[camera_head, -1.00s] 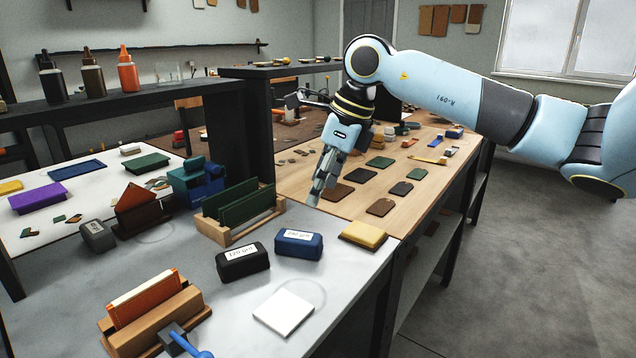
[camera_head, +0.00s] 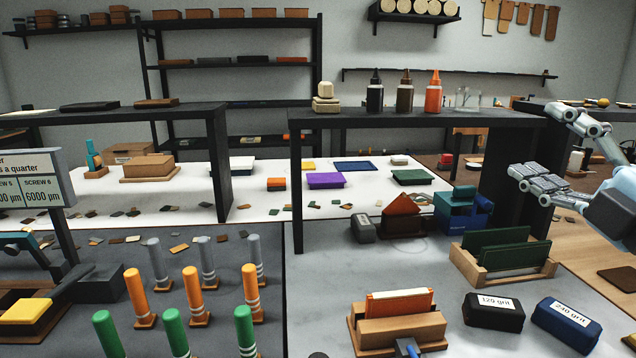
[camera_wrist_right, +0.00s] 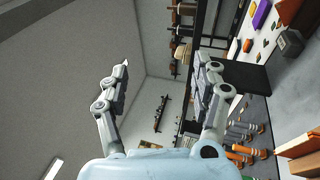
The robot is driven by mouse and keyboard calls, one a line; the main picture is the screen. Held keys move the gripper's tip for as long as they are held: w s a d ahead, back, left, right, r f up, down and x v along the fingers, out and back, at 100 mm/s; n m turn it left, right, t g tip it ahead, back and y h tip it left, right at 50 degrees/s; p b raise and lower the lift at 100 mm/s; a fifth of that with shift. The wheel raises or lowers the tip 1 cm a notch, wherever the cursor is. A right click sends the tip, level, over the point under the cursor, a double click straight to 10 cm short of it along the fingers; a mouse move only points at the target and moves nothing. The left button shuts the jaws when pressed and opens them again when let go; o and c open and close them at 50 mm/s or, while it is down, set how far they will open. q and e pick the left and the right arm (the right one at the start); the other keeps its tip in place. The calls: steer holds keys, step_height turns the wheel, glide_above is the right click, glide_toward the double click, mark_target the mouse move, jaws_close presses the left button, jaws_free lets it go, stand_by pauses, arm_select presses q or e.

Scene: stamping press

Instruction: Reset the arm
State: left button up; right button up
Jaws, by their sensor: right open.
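My right gripper (camera_head: 535,141) is at the right edge of the head view, raised over the right end of the bench. Its two jointed grey fingers are spread wide with nothing between them. In the right wrist view the gripper (camera_wrist_right: 160,64) is also open and empty, with the wall and shelves behind it. Most of my right arm is outside the head view. My left gripper is not in view.
Black shelf posts (camera_head: 296,190) rise from the bench. A green-board rack (camera_head: 548,268), grit blocks (camera_head: 493,312) and an orange block holder (camera_head: 400,330) stand front right. Several upright coloured handles (camera_head: 193,290) stand front left, beside a press with a yellow pad (camera_head: 28,310).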

steer(key=s+d+f+m+g+h, duration=0.3)
steer(key=d+f+m+h, duration=0.15)
steer(key=f+m, duration=0.3)
steer(key=s+d+f+m+g+h, duration=0.35)
steer(key=f+m+h, duration=0.25)
steer(key=m, duration=0.3)
steer(key=s+a+f+m+g+y, duration=0.2)
steer(key=s+a+f+g, duration=0.3)
steer(key=s+f, duration=0.3)
steer(key=s+a+f+m+g+y, duration=0.2)
steer(key=s+a+f+g, duration=0.3)
steer(key=s, duration=0.5)
steer(key=s+d+f+g+b, duration=0.1)
steer(key=d+f+g+b, duration=0.15)
steer(key=f, duration=2.65)
steer(key=s+d+f+b, duration=0.2)
steer(key=s+f+b, duration=0.1)
steer(key=s+f, duration=1.6)
steer(key=shift+f+m+g+b, duration=0.35)
steer(key=shift+f+g+b, duration=0.05)
steer(key=shift+f, duration=0.2)
